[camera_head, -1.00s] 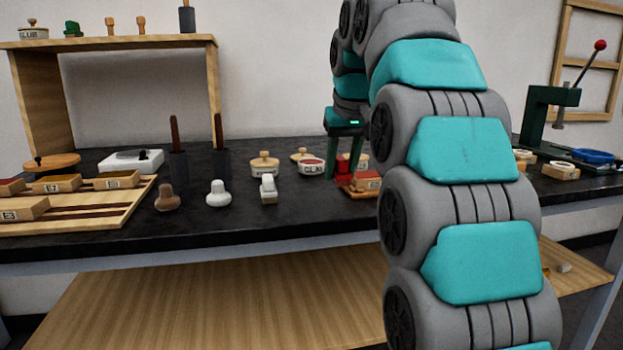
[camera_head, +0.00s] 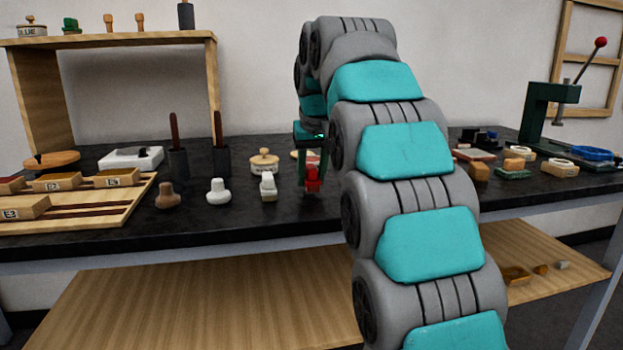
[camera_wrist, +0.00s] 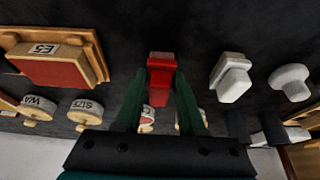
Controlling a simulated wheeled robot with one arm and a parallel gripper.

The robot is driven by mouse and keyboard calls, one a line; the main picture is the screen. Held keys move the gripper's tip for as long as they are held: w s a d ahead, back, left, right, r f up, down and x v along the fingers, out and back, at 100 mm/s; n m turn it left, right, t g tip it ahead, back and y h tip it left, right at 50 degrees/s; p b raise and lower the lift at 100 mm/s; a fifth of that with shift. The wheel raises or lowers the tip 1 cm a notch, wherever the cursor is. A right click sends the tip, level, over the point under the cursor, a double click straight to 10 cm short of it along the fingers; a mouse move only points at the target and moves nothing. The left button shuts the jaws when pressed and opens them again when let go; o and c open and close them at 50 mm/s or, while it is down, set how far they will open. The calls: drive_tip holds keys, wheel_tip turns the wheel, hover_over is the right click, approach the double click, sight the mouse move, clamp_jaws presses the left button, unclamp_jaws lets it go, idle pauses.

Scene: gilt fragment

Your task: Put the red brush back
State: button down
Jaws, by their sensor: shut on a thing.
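The red brush (camera_head: 313,180) is held between the green fingers of my gripper (camera_head: 312,172) in the head view. It hangs just over the dark bench top, near the front edge; I cannot tell whether it touches. In the wrist view the red brush (camera_wrist: 161,75) sits between the fingertips of my gripper (camera_wrist: 160,88), which is shut on it. A white brush-like piece (camera_head: 268,187) stands to its left in the head view. That white piece (camera_wrist: 231,77) is on the right in the wrist view.
A white knobbed piece (camera_head: 218,192) and a brown one (camera_head: 167,196) stand further left, beside a wooden tray (camera_head: 140,200). Round lidded pots (camera_head: 264,162) stand behind. In the wrist view, a wooden tray (camera_wrist: 12,40) holds a block marked E5 (camera_wrist: 55,66). My arm hides the bench to the right.

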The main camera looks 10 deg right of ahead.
drive_tip(key=shift+f, duration=0.4)
drive_tip(key=shift+f, duration=0.15)
drive_tip(key=c, duration=0.5)
unclamp_jaws()
